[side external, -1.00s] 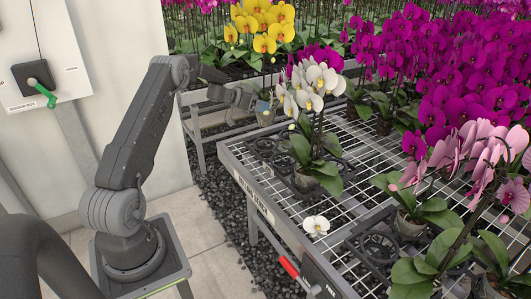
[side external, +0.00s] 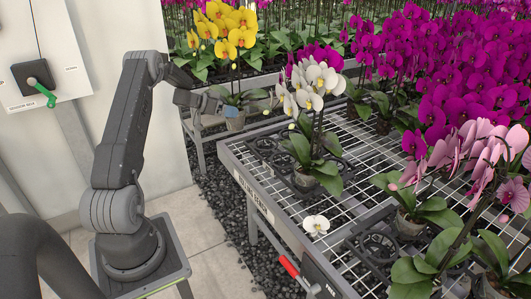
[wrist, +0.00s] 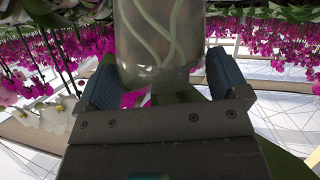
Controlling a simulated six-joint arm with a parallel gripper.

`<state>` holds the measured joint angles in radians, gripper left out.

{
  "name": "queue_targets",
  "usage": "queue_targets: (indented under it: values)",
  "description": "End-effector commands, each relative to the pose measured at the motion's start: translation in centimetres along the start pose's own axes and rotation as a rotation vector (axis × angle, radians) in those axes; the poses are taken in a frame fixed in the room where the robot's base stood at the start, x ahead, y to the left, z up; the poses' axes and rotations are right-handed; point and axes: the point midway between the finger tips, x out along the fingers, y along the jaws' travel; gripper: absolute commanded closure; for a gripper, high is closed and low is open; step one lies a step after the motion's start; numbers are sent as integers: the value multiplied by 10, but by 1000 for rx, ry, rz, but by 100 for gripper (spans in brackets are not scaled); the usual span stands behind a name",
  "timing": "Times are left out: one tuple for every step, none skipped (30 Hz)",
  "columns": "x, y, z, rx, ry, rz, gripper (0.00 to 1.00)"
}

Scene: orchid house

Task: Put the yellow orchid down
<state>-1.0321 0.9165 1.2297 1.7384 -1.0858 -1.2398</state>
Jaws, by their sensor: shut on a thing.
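The yellow orchid (side external: 229,27) is upright in the side view, its clear pot (side external: 236,121) in my gripper (side external: 228,108). In the wrist view the see-through pot (wrist: 160,35) with pale roots stands between my two blue-padded fingers (wrist: 160,84), which press on its sides. The pot is left of the near wire-mesh bench (side external: 262,178), with a bench frame behind it. Whether its base touches anything is hard to tell.
A white orchid (side external: 318,78) stands in a black ring holder on the near bench, close to the right. Empty black holders (side external: 265,146) lie at its far left corner. Pink orchids (side external: 480,150) crowd the right. A fallen white bloom (side external: 316,225) lies on the mesh.

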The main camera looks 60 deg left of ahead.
Motion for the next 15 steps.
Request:
queue_targets:
  values:
    - [2,-1,4,0,3,0,51]
    - [4,-1,5,0,3,0,51]
    - [7,-1,8,1,3,0,51]
    - [10,0,9,1,3,1,51]
    - [15,1,10,1,3,2,51]
    - [22,2,12,1,2,3,51]
    - [28,3,13,1,2,3,51]
    - [35,4,15,1,2,4,51]
    - [45,6,16,1,3,4,51]
    - [52,7,18,1,1,4,51]
    - [60,8,19,1,1,4,51]
    - [69,10,21,2,3,4,51]
    - [77,11,22,1,2,3,51]
    - [84,12,24,2,2,3,51]
    - [93,14,26,2,2,4,51]
